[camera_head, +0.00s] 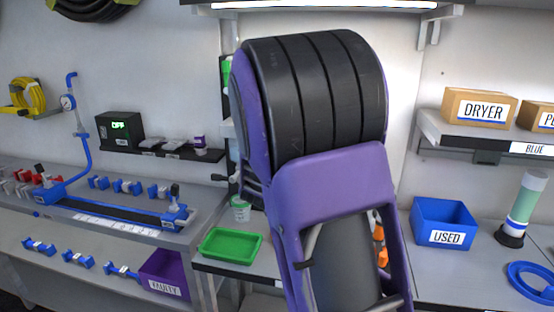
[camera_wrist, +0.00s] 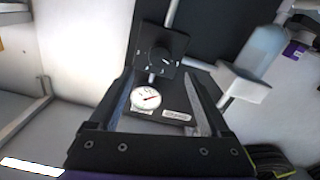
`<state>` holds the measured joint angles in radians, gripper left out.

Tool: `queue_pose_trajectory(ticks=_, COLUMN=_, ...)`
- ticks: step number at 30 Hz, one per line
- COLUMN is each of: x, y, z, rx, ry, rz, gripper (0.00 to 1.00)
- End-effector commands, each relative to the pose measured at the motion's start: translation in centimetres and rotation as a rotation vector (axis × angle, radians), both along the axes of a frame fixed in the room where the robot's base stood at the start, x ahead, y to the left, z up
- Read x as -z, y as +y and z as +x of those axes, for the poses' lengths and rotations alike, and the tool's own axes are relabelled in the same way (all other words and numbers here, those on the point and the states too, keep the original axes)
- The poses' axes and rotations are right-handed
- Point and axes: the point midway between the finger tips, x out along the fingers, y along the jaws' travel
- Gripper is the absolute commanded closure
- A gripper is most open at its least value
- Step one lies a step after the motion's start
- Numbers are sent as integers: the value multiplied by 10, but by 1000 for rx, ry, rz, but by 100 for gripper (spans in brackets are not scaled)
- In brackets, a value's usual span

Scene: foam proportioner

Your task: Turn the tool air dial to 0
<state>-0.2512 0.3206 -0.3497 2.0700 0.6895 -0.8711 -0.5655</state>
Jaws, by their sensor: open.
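In the wrist view, a black round dial (camera_wrist: 160,58) sits on a dark square plate with small white marks around it. I take it to be the tool air dial, but its setting is too small to read. Just below it is a round white gauge (camera_wrist: 146,97) with a red needle. My gripper (camera_wrist: 160,80) is open and empty, its two fingers spread to either side of the gauge with the dial beyond, near the fingertips. No contact with the dial is visible. In the head view, my arm hides the dial and gripper.
A clear, rounded bowl (camera_wrist: 264,45) on a grey fitting stands right of the dial. In the head view, a green tray (camera_head: 230,243), a blue USED bin (camera_head: 443,222) and a shelf with a DRYER box (camera_head: 479,108) flank my arm.

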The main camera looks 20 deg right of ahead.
Motion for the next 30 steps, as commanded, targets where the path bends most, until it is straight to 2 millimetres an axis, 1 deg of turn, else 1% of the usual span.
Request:
queue_pose_trajectory(ticks=1, x=0, y=9, z=-11, rx=-3, ry=0, rz=1, gripper=19)
queue_pose_trajectory(ticks=6, x=-1, y=30, z=-43, rx=-2, ry=-1, rz=1, gripper=19)
queue_pose_trajectory(ticks=9, x=0, y=39, z=-57, rx=-1, ry=0, rz=0, gripper=19)
queue_pose_trajectory(ticks=12, x=0, y=45, z=-67, rx=-1, ry=1, rz=-1, gripper=19)
queue_pose_trajectory(ticks=18, x=0, y=50, z=-75, rx=0, ry=0, rz=-1, gripper=19)
queue_pose_trajectory(ticks=26, x=0, y=50, z=-75, rx=0, ry=1, rz=-1, gripper=19)
queue_pose_trajectory(ticks=30, x=3, y=51, z=-74, rx=-2, ry=18, rz=-1, gripper=19)
